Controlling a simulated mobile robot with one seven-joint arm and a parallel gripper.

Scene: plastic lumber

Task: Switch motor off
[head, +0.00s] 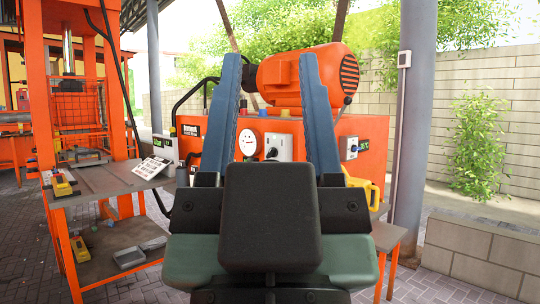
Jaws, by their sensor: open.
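An orange motor (305,76) with a slotted end cover lies on top of an orange machine cabinet (345,133) straight ahead. On the cabinet's front, between my fingers, are a white round plate (248,143) and a grey switch box (279,147) with dark knobs. Another small control box (349,148) is to the right of my right finger. My gripper (271,85) is open and empty, its two long blue fingers pointing at the cabinet. The fingers hide parts of the cabinet's front. I cannot tell which control belongs to the motor.
An orange press frame (42,110) with a grey shelf (105,181) stands at the left. A white panel with buttons (152,167) sits at the shelf's edge. A grey post (410,130) stands at the right, before a block wall (480,120). Paved floor shows at lower right.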

